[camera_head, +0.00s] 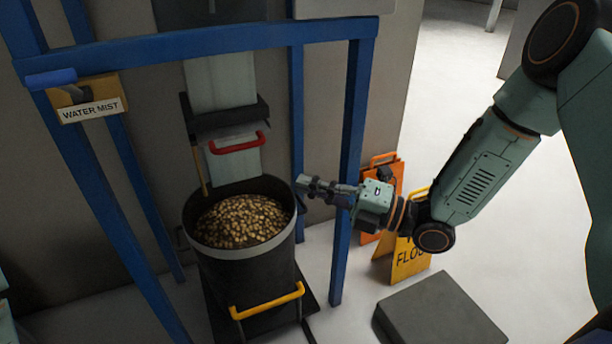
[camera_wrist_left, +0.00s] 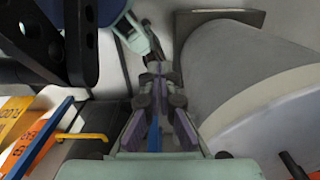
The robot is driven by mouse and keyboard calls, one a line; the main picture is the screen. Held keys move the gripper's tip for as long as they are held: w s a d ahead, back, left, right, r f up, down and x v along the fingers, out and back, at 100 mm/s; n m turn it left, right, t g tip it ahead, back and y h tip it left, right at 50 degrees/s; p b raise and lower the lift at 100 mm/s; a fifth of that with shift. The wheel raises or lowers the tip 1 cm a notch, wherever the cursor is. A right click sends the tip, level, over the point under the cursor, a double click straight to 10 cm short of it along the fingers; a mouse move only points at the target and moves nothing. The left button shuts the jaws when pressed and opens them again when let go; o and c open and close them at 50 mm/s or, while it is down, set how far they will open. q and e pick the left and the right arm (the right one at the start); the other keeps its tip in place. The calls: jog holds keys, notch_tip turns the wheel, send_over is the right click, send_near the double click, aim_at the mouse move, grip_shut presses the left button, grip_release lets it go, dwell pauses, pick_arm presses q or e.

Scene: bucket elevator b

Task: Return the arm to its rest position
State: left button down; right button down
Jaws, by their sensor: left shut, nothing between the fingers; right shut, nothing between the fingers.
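My right arm comes in from the right in the head view. Its gripper (camera_head: 312,187) is shut and empty, pointing left, near the right rim of a dark bucket (camera_head: 268,293) filled with brownish lumps (camera_head: 243,220). The gripper appears in front of or beside a blue frame post (camera_head: 350,165); the exact gap is unclear. My left gripper (camera_wrist_left: 158,72) shows in the left wrist view with its fingers shut and nothing between them. It does not show in the head view.
A blue frame (camera_head: 200,45) with a "WATER MIST" box (camera_head: 90,105) stands around the bucket. Orange (camera_head: 384,180) and yellow (camera_head: 405,262) floor signs stand behind my right arm. A grey block (camera_head: 440,312) lies on the floor. Open floor shows at the right.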

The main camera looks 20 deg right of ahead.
jog(key=shift+s, duration=0.15)
jog(key=s+d+f+m+g+h+p, duration=0.1)
jog(key=s+d+f+m+g+h, duration=0.3)
jog(key=f+m, duration=0.6)
jog(key=s+a+f+m+t+h+p, duration=0.1)
jog(key=f+m+h, duration=0.55)
jog(key=m, duration=0.65)
jog(key=s+d+f+m+g+h+p, duration=0.1)
jog(key=s+f+m+g+h+p, duration=0.1)
jog(key=s, duration=1.1)
jog(key=s+d+f+m+g+h+p, duration=0.1)
jog(key=s+m+g, duration=0.4)
jog(key=s, duration=0.8)
notch_tip(320, 180, down, 3)
jog(key=shift+r+g+h+p, duration=0.15)
jog(key=shift+g+h+p, duration=0.2)
jog(key=shift+g+h, duration=0.6)
